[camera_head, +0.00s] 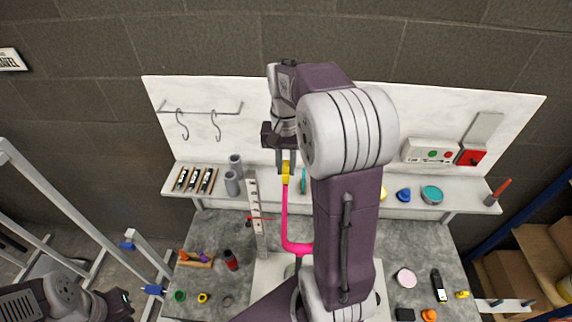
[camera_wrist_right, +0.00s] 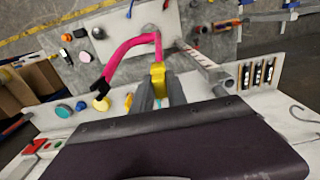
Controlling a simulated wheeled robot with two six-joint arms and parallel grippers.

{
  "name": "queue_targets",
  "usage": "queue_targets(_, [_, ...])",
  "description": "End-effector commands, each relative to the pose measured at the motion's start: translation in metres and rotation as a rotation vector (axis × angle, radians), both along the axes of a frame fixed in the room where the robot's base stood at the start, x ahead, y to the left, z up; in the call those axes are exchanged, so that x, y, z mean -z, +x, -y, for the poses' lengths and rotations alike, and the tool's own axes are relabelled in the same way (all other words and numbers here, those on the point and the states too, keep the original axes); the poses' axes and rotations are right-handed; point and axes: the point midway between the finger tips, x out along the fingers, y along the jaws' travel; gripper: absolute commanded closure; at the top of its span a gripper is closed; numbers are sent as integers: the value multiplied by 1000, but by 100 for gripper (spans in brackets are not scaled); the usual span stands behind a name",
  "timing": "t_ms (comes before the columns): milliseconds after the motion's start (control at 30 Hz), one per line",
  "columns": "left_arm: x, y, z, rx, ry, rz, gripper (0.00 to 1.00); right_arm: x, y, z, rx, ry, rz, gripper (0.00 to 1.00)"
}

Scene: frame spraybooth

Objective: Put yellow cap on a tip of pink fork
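The pink fork (camera_head: 285,212) stands above the work table, one prong rising toward the shelf. In the right wrist view the fork (camera_wrist_right: 128,46) shows its other prong, ending in a dark tip at left. The yellow cap (camera_head: 286,168) is at the end of the near prong, in line with it; it also shows in the wrist view (camera_wrist_right: 158,74). I cannot tell how far it sits over the tip. My right gripper (camera_head: 286,161) has its fingers on both sides of the cap and looks shut on it. My left gripper (camera_head: 122,303) is at the lower left, its fingers unclear.
A white shelf (camera_head: 470,202) holds grey cups (camera_head: 233,174), dark-labelled bottles (camera_head: 195,180), a blue knob (camera_head: 403,195) and a teal disc (camera_head: 432,195). A perforated upright (camera_head: 256,210) stands close left of the fork. Small parts lie on the grey table (camera_head: 215,225).

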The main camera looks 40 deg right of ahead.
Motion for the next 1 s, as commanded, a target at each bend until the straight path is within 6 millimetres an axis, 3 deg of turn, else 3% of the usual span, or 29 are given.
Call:
queue_targets(33, [0,0,0,0,0,0,100,0,0,0,0,0,0,71])
queue_targets(100, [0,0,0,0,0,0,100,0,0,0,0,0,0,56])
queue_targets(467, [1,0,0,0,0,0,100,-5,1,0,0,-1,3,56])
queue_targets(800, [8,0,0,0,0,0,100,-71,1,0,0,-2,5,56])
queue_targets(1000, [8,0,0,0,0,0,100,-90,0,0,0,-1,1,56])
